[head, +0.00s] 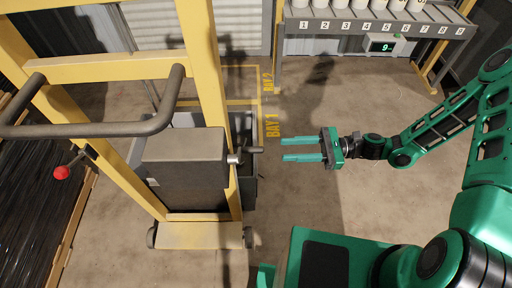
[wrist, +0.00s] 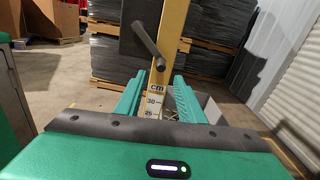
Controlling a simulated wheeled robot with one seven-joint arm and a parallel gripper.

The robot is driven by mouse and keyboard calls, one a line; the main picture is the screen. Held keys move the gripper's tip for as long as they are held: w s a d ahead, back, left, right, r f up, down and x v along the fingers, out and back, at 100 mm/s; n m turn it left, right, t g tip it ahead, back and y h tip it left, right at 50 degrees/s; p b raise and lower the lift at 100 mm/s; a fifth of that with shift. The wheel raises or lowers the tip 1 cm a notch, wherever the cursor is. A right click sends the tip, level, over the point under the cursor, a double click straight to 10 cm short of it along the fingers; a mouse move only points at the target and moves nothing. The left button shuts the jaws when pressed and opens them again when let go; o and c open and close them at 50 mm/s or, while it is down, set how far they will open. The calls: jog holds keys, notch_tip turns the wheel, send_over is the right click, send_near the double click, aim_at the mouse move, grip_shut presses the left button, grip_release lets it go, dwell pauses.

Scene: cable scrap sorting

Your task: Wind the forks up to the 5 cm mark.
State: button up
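The yellow lift stacker (head: 208,75) stands at the left in the head view, with a grey box (head: 185,165) on its mast. A dark crank handle (head: 256,150) sticks out from the box's right side; it also shows in the wrist view (wrist: 147,42). My gripper (head: 284,150) is open and empty, right of the crank with a gap, fingers pointing at it. The wrist view shows a cm scale (wrist: 154,102) on the mast between my fingers (wrist: 160,84), with 30 and 25 readable. The forks and the 5 mark cannot be made out.
A numbered roller bench (head: 380,27) with several white pots and a green display (head: 382,47) stands at the back. Floor around my gripper is clear.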

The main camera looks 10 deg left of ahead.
aim_at(256, 148)
jog(key=x, duration=1.1)
jog(key=shift+w+r, duration=0.15)
grip_shut()
